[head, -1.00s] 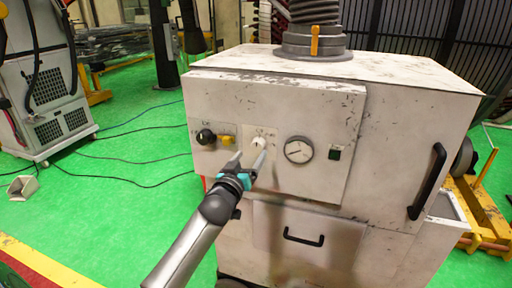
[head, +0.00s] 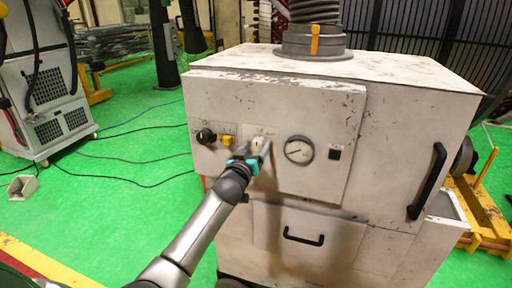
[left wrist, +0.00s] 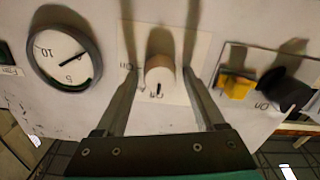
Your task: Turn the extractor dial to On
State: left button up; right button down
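The dial is a pale round knob (left wrist: 160,72) on a white plate on the front panel of the extractor cabinet (head: 420,120). In the left wrist view its dark mark points to the lower edge of the picture, near small lettering. My left gripper (head: 259,147) is at the panel with one finger on each side of the dial. Its fingers (left wrist: 161,75) are open, with a gap visible on both sides of the knob. In the head view the fingers partly hide the dial (head: 256,141). My right gripper is not in view.
A round gauge (head: 299,150) sits right of the dial in the head view. A black knob (head: 206,136) and a yellow switch (head: 228,140) sit to its left. A drawer handle (head: 304,238) is below. Green floor (head: 130,185) with cables lies to the left.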

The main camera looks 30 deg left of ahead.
pick_arm(q)
grip_shut()
dwell(0.3)
jog(key=shift+m, duration=0.3)
jog(key=m, duration=0.3)
jog(key=shift+d, duration=0.1)
jog(key=m, duration=0.5)
jog(key=shift+p, duration=0.4)
jog(key=m, duration=0.4)
jog(key=shift+f+m, duration=0.1)
jog(key=shift+m, duration=0.2)
jog(key=shift+d+m, duration=0.1)
jog(key=shift+m, duration=2.2)
jog(key=shift+o, duration=0.9)
grip_release()
